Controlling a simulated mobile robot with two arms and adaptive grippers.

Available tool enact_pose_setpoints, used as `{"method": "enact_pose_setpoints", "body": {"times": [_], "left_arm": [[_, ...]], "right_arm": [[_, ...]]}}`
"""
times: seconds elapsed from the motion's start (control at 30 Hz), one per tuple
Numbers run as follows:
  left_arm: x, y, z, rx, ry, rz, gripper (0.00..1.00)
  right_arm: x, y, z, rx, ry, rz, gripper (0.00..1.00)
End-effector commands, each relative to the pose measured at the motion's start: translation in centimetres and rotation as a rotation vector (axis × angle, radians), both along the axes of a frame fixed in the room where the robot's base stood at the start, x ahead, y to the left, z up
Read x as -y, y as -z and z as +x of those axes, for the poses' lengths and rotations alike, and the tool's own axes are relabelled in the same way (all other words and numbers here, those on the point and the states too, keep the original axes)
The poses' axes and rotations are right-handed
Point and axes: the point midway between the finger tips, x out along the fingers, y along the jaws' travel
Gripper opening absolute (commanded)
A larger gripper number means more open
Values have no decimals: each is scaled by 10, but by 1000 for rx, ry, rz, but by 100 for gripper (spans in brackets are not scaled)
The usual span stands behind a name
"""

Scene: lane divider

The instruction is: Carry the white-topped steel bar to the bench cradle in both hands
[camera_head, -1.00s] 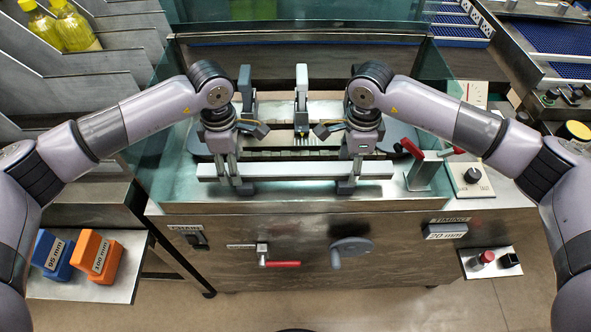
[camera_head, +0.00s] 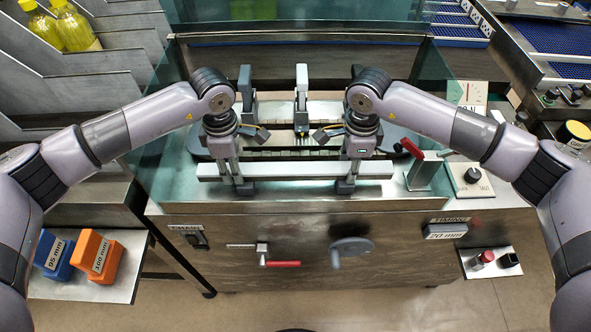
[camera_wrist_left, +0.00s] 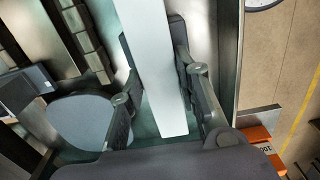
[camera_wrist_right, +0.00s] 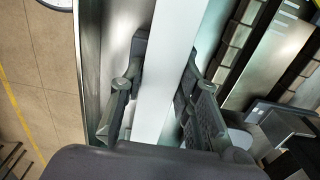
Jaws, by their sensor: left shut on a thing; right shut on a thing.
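The white-topped steel bar (camera_head: 295,170) lies left to right across the front of the machine, above its steel front deck. My left gripper (camera_head: 240,180) is shut on the bar near its left end. My right gripper (camera_head: 348,180) is shut on it near its right end. In the left wrist view the bar (camera_wrist_left: 158,75) runs between both fingers of the left gripper (camera_wrist_left: 160,105). In the right wrist view the bar (camera_wrist_right: 172,70) passes between the fingers of the right gripper (camera_wrist_right: 160,100). I cannot make out the bench cradle for certain.
Clear guard panels (camera_head: 160,165) stand around the machine. A red-handled clamp (camera_head: 422,165) stands just right of the bar. A crank (camera_head: 350,248) and a red lever (camera_head: 275,262) project from the front. Blue and orange blocks (camera_head: 95,255) sit on a lower left shelf.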

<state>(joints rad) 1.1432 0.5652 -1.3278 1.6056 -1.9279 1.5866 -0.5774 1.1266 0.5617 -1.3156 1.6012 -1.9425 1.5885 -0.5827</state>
Motion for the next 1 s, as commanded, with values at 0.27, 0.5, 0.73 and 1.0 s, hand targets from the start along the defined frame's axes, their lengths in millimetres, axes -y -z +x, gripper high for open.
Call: {"method": "enact_pose_setpoints", "body": {"times": [0.27,0.5,0.73,1.0], "left_arm": [[0,0,0,1,0,0,1],[0,0,0,1,0,0,0],[0,0,0,1,0,0,0],[0,-2,1,4,0,-2,0]], "right_arm": [[0,0,0,1,0,0,1],[0,0,0,1,0,0,0],[0,0,0,1,0,0,0],[0,-2,1,4,0,2,0]]}}
